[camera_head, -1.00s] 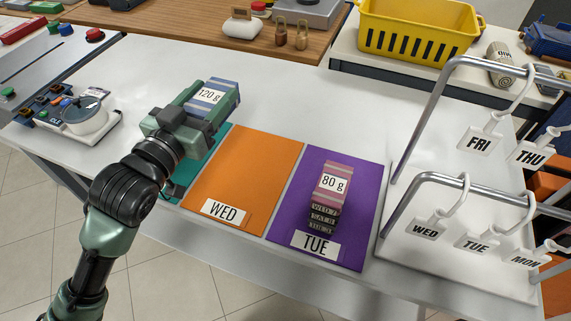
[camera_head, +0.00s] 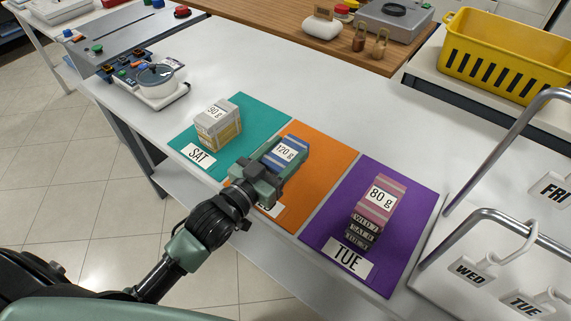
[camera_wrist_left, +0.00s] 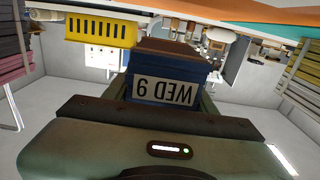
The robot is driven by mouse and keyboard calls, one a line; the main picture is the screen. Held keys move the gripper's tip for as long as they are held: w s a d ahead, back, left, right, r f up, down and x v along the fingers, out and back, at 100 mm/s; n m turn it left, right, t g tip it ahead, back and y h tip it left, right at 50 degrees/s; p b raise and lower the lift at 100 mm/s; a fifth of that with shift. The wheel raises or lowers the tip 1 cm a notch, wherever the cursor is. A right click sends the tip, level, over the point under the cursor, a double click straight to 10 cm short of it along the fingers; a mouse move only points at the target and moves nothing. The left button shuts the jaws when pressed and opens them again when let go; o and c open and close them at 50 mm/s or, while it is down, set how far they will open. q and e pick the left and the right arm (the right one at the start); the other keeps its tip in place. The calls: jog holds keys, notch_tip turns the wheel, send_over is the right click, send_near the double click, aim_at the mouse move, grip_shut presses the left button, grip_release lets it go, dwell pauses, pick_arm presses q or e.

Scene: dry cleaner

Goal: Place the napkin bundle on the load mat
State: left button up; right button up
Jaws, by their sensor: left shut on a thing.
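My left gripper (camera_head: 262,182) is shut on a blue bundle (camera_head: 290,148) with a white "120 g" label. In the left wrist view the bundle (camera_wrist_left: 170,90) shows an upside-down "WED 9" tag. The bundle is over the orange WED mat (camera_head: 325,170); I cannot tell whether it touches it. The WED label is mostly hidden by the gripper. A tan-grey "90 g" bundle (camera_head: 220,132) sits on the teal SAT mat (camera_head: 255,108). A pink "80 g" bundle (camera_head: 374,215) sits on the purple TUE mat (camera_head: 420,205). My right gripper is not in view.
A metal rack (camera_head: 480,220) with day tags stands at the right. A small scale-like device (camera_head: 155,82) is at the left. A yellow crate (camera_head: 505,55) and a wooden counter (camera_head: 290,22) are behind. The white table behind the mats is clear.

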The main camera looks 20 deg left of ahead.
pick_arm(q)
notch_tip(320, 180, down, 4)
jog(key=shift+f, duration=0.1)
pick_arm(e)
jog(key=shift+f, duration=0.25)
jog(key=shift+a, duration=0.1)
pick_arm(q)
jog(key=shift+f+b, duration=0.1)
jog(key=shift+b, duration=0.2)
jog(key=o, duration=1.5)
jog(key=shift+c, duration=0.2)
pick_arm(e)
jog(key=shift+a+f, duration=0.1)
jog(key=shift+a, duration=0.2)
